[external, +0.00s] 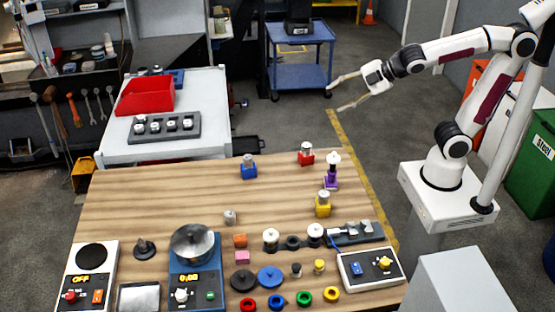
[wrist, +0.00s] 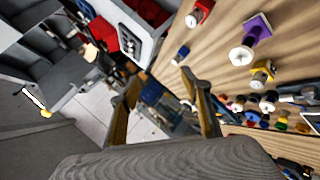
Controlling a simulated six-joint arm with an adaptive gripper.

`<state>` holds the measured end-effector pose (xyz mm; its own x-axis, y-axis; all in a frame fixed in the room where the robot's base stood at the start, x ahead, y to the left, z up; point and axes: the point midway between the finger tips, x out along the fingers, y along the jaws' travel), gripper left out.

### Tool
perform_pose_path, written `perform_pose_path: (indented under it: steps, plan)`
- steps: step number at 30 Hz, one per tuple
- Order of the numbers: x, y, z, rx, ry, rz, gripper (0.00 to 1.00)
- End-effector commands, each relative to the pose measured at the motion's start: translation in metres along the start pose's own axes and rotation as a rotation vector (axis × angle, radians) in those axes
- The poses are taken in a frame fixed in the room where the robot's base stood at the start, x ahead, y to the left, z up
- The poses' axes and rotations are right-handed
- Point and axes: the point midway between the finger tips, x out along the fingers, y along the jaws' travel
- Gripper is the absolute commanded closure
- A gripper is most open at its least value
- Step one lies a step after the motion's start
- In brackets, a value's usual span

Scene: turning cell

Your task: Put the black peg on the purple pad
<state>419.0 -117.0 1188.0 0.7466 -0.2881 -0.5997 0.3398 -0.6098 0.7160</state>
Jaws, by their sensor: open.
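The purple pad (external: 330,184) is near the back right of the wooden table. A piece with a white rounded top (external: 333,158) stands on it. In the wrist view the purple pad (wrist: 258,25) is at upper right, partly covered by that piece's round white end. A small black piece (external: 296,270) at the front of the table, beside a small yellow one, looks like the black peg, but it is too small to be sure. I cannot pick it out in the wrist view. My gripper (external: 334,98) is open and empty, high beyond the table's back edge; its spread fingers show in the wrist view (wrist: 161,80).
Red (external: 306,159), blue (external: 249,172) and yellow (external: 322,210) blocks bearing metal pieces stand around the pad. The table's middle left is bare. A white cart (external: 165,152) stands behind.

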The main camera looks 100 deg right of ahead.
Motion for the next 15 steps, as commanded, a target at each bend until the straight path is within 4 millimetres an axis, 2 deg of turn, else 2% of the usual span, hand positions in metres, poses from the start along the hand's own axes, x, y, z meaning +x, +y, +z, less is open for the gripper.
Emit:
perform_pose_path:
  steps: [1,9,15]
  plan:
    - [-0.011,-0.013,0.003,0.075,-0.010,-0.028,0.53]
    - [-0.065,-0.099,0.024,0.484,-0.109,-0.229,0.53]
    - [-0.101,-0.156,0.035,0.705,-0.193,-0.371,0.53]
